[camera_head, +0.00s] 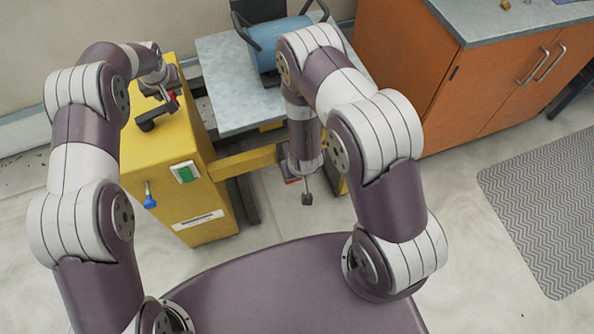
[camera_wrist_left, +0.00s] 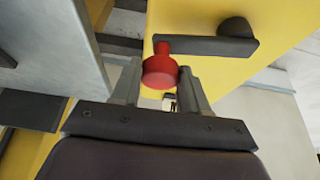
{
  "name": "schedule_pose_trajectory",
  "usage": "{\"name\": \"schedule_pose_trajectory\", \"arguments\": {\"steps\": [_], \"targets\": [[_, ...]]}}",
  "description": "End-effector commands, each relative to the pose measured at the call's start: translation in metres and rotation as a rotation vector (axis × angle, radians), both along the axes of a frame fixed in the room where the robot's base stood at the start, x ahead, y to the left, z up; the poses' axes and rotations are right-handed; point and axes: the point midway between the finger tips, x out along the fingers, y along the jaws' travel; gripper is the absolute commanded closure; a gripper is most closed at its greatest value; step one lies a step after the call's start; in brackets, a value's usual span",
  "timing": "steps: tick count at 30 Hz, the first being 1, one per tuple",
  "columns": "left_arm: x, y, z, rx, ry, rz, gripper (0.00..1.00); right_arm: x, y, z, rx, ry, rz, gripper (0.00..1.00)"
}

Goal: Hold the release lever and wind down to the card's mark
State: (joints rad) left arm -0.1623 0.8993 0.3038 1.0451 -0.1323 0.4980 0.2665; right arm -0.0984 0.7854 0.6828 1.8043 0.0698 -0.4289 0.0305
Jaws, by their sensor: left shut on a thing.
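My left gripper (camera_head: 163,86) is at the crank on top of the yellow housing (camera_head: 195,150). In the left wrist view its fingers (camera_wrist_left: 163,90) are closed around the red knob (camera_wrist_left: 160,71), at the end of the dark crank arm (camera_wrist_left: 212,46). The dark crank arm also shows in the head view (camera_head: 153,117). My right gripper (camera_head: 299,179) hangs by the yellow beam (camera_head: 243,161); its fingers are mostly hidden. A small red part and a dark-tipped piece (camera_head: 307,198) show there; I cannot tell whether this is the release lever or whether it is gripped. No marked card is readable.
A grey platform (camera_head: 222,62) carries a blue and black object (camera_head: 264,57). An orange cabinet (camera_head: 400,50) stands right. Floor is clear before the patterned mat (camera_head: 545,200).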

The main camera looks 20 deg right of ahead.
Motion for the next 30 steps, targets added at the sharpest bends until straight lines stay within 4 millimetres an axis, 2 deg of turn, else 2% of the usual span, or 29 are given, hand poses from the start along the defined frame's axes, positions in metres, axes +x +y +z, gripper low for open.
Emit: {"name": "schedule_pose_trajectory", "arguments": {"steps": [5,16,24,30], "targets": [[-0.013,-0.001,-0.003,0.002,0.011,0.000,0.92,0.001,0.000,0.000,0.000,-0.002,-0.001,1.00],[-0.015,0.000,-0.003,0.003,0.010,0.000,0.92,0.000,0.000,0.000,0.000,-0.001,-0.001,1.00],[-0.031,0.001,-0.003,0.003,0.011,0.001,0.92,0.000,0.000,0.000,0.000,-0.001,-0.001,1.00],[-0.034,0.001,-0.003,0.003,0.010,0.001,0.92,0.000,0.000,0.000,0.000,-0.001,-0.001,1.00]]}}
